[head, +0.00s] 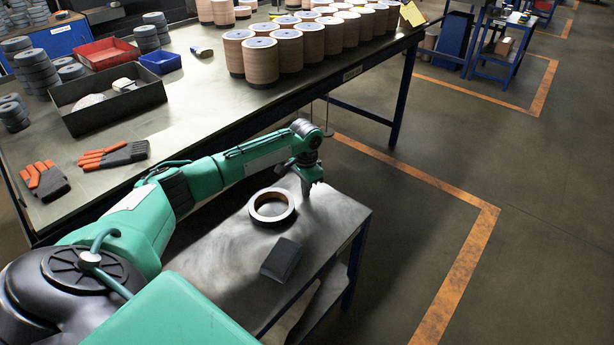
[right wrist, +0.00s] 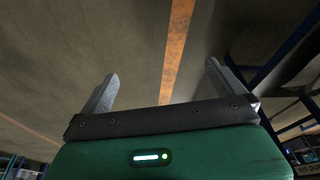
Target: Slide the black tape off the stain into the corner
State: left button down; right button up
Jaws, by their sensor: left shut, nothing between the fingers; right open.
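The black tape (head: 271,221) is a dark ring roll with a pale brown inner face. It lies flat on the small metal table (head: 230,250), near its back edge. My left gripper (head: 307,193) is shut and empty, pointing down at the table just right of the tape, with a small gap between them in the picture. I cannot tell whether its tips touch the tabletop. The tabletop has dark smudges, but I cannot make out which is the stain. My right gripper (right wrist: 162,82) is open and empty in the right wrist view, over bare floor.
A dark block (head: 282,259) lies on the small table in front of the tape. The long workbench (head: 185,125) behind holds disc stacks (head: 260,62), a black tray (head: 108,110) and gloves (head: 114,154). The small table's right end is clear; open floor lies beyond.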

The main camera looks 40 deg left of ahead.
aim_at(296, 199)
pick_arm(q)
jog(key=shift+s+a+r, duration=0.1)
jog(key=shift+s+a, duration=0.25)
jog(key=shift+s, duration=0.45)
jog(key=shift+s+a+r, duration=0.1)
jog(key=shift+s+a, duration=0.25)
jog(key=shift+s, duration=0.4)
pick_arm(e)
jog(key=shift+f, duration=0.25)
pick_arm(q)
jog(key=shift+s+r, duration=0.1)
jog(key=shift+s, duration=0.05)
